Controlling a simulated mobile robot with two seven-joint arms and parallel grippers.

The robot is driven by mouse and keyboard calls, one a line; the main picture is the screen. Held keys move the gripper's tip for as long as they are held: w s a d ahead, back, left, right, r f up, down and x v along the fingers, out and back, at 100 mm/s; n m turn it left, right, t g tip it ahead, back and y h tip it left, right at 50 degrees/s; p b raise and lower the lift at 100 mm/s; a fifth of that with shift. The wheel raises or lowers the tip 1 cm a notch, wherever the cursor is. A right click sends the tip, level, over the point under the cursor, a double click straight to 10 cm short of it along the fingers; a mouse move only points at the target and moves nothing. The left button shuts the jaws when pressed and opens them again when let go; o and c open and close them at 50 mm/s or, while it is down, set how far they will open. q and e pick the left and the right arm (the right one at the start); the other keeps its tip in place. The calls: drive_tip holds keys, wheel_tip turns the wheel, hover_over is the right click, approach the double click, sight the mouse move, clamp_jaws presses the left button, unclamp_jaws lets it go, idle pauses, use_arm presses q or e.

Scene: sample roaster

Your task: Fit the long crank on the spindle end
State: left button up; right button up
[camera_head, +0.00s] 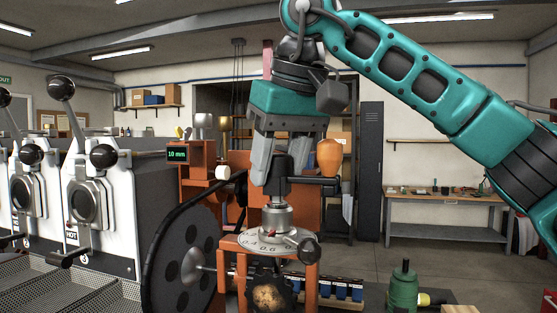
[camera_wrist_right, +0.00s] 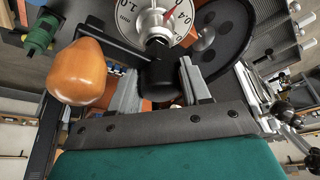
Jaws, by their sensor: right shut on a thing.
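My right gripper (camera_head: 279,174) is shut on the black hub of the long crank (camera_head: 318,181). It points straight down. The crank's black arm reaches right from the hub and carries an upright orange wooden knob (camera_head: 329,157). In the right wrist view the hub (camera_wrist_right: 158,72) sits between the two grey fingers, with the knob (camera_wrist_right: 75,72) to the left. The hub is directly over the silver spindle end (camera_head: 277,216), which rises from a round numbered dial (camera_head: 262,240). I cannot tell whether hub and spindle touch. My left gripper is out of view.
A large black flywheel (camera_head: 178,265) stands left of the dial. Roasting machines (camera_head: 100,215) fill the left. A workbench (camera_head: 445,199) is farther back.

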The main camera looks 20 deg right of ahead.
drive_tip(key=shift+f, duration=0.55)
drive_tip(key=o, duration=1.4)
drive_tip(key=p+v, duration=0.1)
drive_tip(key=v, duration=1.2)
drive_tip(key=shift+d+f, duration=0.1)
